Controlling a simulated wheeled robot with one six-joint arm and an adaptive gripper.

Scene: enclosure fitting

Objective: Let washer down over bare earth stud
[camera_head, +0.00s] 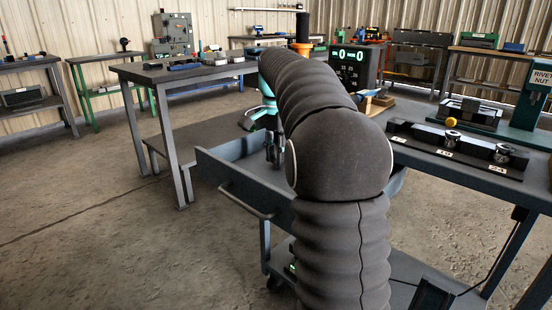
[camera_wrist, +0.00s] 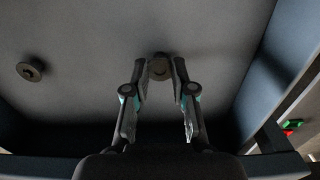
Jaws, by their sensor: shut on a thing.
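My gripper (camera_wrist: 160,72) is shut on a small brownish round piece, the washer (camera_wrist: 159,68), pinched between its fingertips in the wrist view. The piece is seen against a flat grey floor inside a dark-walled tray or drawer. Whether a stud stands under or through it cannot be told. A similar round piece with a dark centre (camera_wrist: 31,71) sits apart on the same floor, at the left. In the head view my gripper (camera_head: 273,150) points down over the open drawer (camera_head: 232,184); the washer is too small to make out there.
The drawer's blue side wall (camera_wrist: 265,75) rises to the right in the wrist view, and its near edge crosses the bottom. In the head view a bench with a black fixture (camera_head: 458,147) stands at the right. A black display box (camera_head: 353,66) stands behind.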

